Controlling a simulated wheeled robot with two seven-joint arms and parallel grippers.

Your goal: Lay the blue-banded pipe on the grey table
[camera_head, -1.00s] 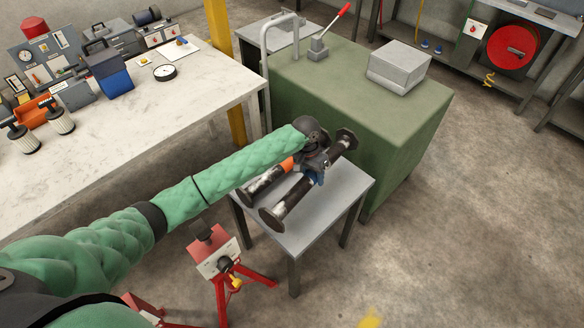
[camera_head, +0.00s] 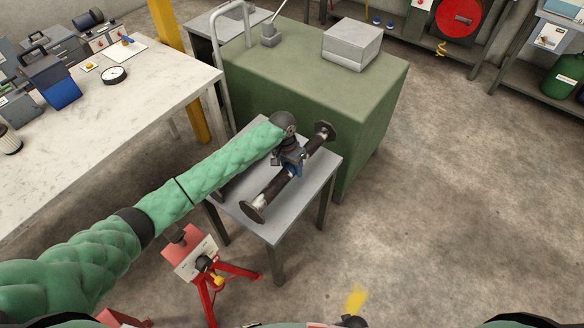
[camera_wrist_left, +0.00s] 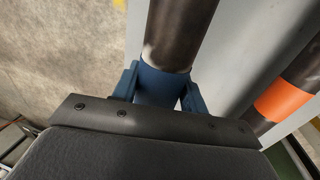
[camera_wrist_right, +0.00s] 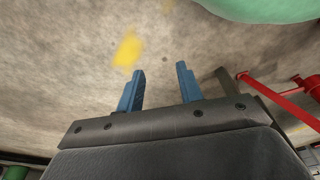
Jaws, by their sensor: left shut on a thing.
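The blue-banded pipe (camera_head: 273,189) is dark, with a wide flange at each end. It lies slantwise over the grey table (camera_head: 282,213) in the head view. My left gripper (camera_head: 293,168) is shut around its middle. In the left wrist view its blue band (camera_wrist_left: 165,86) sits between my blue fingers. I cannot tell whether its flanges touch the tabletop. A second dark pipe with an orange band (camera_wrist_left: 285,97) lies beside it to the right in that view; my arm mostly hides it in the head view. My right gripper (camera_wrist_right: 160,85) is open and empty above the floor.
A green cabinet (camera_head: 370,120) stands just behind the grey table, with a grey box (camera_head: 352,45) on it. A white workbench (camera_head: 130,110) is at the left. A red tripod stand (camera_head: 205,265) stands at the table's front. The floor at right is clear.

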